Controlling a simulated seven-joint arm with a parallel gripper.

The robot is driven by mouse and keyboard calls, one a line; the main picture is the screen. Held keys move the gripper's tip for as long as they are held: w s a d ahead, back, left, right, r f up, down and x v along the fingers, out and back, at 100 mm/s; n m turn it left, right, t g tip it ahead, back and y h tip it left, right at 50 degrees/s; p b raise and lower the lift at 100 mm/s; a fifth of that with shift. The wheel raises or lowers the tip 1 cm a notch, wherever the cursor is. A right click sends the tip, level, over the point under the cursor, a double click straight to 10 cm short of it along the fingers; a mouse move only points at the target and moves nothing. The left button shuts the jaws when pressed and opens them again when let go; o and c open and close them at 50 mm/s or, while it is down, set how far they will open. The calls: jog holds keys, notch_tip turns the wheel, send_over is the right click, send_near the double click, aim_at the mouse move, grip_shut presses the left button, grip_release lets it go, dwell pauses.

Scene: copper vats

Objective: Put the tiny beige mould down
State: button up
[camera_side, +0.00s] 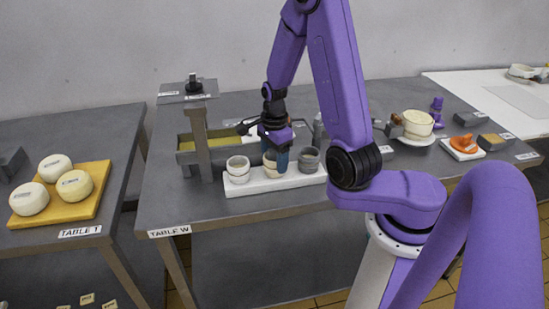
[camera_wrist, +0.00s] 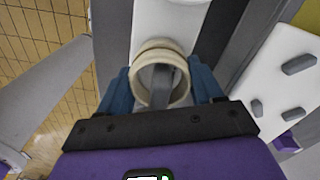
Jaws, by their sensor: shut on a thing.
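The tiny beige mould (camera_side: 270,167) is at the middle of the long white tray (camera_side: 258,188) on table W. It stands upright between a cream mould (camera_side: 237,169) on the left and a grey mould (camera_side: 309,160) on the right. My gripper (camera_side: 277,158) points down and is shut on the beige mould. In the wrist view the mould's open round rim (camera_wrist: 148,100) lies between my blue fingers (camera_wrist: 161,86), with a grey shape inside it. The white tray (camera_wrist: 170,18) runs beyond it. I cannot tell whether the mould's base touches the tray.
A yellowish vat (camera_side: 221,133) with a grey post stands behind the tray. Table 1 (camera_side: 82,232) holds three cheeses on a yellow board.

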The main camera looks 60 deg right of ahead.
jog(key=shift+f, duration=0.2)
jog(key=o, duration=1.2)
